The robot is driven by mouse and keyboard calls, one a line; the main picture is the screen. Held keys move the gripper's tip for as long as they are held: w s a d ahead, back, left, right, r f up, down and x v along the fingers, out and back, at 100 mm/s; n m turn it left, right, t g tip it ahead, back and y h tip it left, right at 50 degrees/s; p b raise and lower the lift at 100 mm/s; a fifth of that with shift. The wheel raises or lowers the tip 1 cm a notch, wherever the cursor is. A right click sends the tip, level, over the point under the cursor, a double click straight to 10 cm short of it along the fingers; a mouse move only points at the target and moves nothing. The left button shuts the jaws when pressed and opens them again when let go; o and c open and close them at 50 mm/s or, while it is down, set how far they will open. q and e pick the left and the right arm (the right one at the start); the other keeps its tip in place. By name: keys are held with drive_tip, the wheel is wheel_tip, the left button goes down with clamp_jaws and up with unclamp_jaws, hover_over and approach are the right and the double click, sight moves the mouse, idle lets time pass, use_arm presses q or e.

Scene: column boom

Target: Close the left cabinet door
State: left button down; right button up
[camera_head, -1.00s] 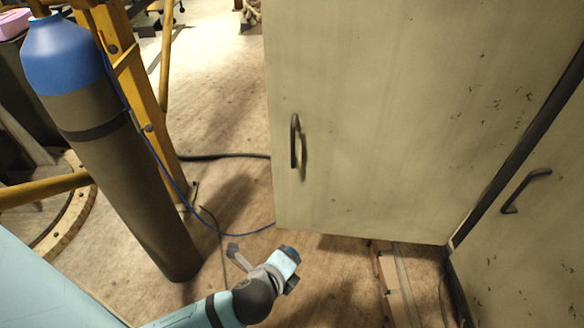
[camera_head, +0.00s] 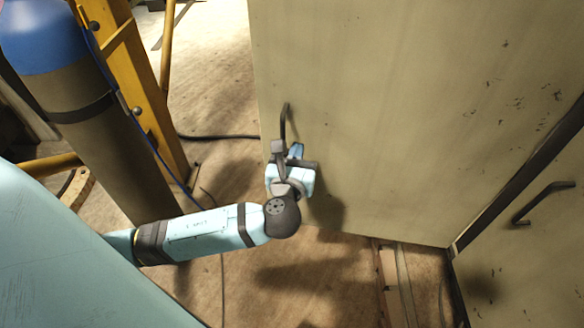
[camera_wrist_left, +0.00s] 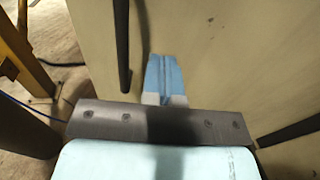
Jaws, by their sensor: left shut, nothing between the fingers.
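The left cabinet door (camera_head: 400,110) is a cream, scuffed panel standing open, swung out from the cabinet. Its dark bar handle (camera_head: 285,122) is near the door's left edge, and its lower part is hidden behind my left gripper. My left gripper (camera_head: 296,152) is in front of the door just below and beside the handle, its fingers shut and empty. In the left wrist view the blue fingertips (camera_wrist_left: 163,75) point at the door face, with the handle (camera_wrist_left: 122,45) just to their left. I cannot tell whether the fingers touch the door. My right gripper is not in view.
A second cabinet door (camera_head: 530,260) with its own handle (camera_head: 543,202) is at the right. A blue-topped gas cylinder (camera_head: 85,130) and a yellow frame (camera_head: 140,90) stand at the left. Cables lie on the floor, and wooden strips (camera_head: 391,280) lie under the door.

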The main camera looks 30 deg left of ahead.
sight(303, 132)
use_arm(q)
drive_tip(key=shift+p+x, duration=0.3)
drive_tip(key=shift+x, duration=2)
